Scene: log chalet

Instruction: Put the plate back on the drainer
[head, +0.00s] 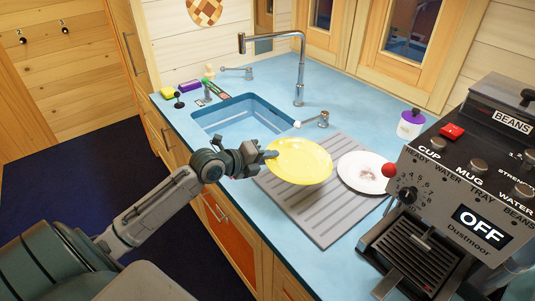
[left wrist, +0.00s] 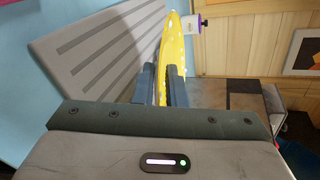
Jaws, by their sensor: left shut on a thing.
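A yellow plate (head: 300,161) is held by its left edge in my left gripper (head: 268,155), above the grey ridged drainer (head: 318,223). In the left wrist view the two fingers (left wrist: 160,85) are shut on the rim of the yellow plate (left wrist: 172,62), which shows edge-on. The drainer (left wrist: 95,45) shows to the left of it there. I cannot tell whether the plate touches the drainer. My right gripper is not in view.
A dark coffee machine (head: 445,190) stands at the right, close to the drainer. The blue sink (head: 240,116) with a tall tap (head: 299,85) is behind and left. Sponges and small items sit at the counter's far left. A white jar (head: 410,125) stands behind.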

